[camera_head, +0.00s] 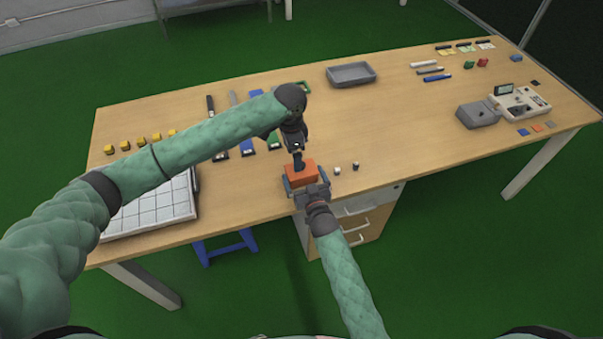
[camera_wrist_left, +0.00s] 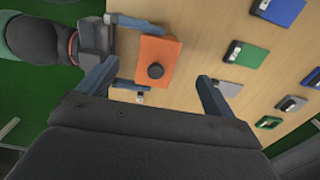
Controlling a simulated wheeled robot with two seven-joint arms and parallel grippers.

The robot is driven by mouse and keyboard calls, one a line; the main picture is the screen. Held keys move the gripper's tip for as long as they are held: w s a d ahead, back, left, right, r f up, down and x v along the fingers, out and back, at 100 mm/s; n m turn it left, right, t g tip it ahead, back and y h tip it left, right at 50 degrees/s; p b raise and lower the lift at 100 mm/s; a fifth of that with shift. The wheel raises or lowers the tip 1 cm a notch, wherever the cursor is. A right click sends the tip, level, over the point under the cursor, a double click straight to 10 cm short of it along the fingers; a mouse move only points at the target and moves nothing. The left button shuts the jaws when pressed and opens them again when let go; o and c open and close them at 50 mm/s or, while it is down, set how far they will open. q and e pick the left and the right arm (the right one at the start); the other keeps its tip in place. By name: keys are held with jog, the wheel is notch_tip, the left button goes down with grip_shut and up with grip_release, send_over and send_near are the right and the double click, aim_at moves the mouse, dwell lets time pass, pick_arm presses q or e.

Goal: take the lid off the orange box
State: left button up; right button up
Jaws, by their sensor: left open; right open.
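The orange box (camera_head: 303,173) stands near the front edge of the table. In the left wrist view, the orange box (camera_wrist_left: 147,49) has a round black knob (camera_wrist_left: 155,71) on its lid. My left gripper (camera_head: 298,157) is directly above the box; in its wrist view its open fingers (camera_wrist_left: 155,73) are spread to either side of the knob, apart from it. My right gripper (camera_head: 304,186) is open at the front of the box, with its fingers along two opposite sides. I cannot tell whether they touch it. The box's lower part is mostly hidden.
Two small pieces (camera_head: 346,169) stand right of the box. Flat coloured blocks (camera_head: 248,146) lie behind it to the left, near a white gridded tray (camera_head: 150,212). A grey tray (camera_head: 351,74) is at the back. The table between the box and the grey device (camera_head: 478,114) is clear.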

aim_at(291, 172)
jog(key=shift+x, duration=0.95)
jog(key=c, duration=1.1)
pick_arm(q)
notch_tip(291, 172, up, 4)
jog(key=f, duration=1.1)
jog(key=shift+s+a+f, duration=0.1)
jog(key=shift+a+f, duration=0.2)
jog(key=shift+f, duration=0.1)
jog(key=c, duration=1.2)
jog(key=shift+r, duration=0.25)
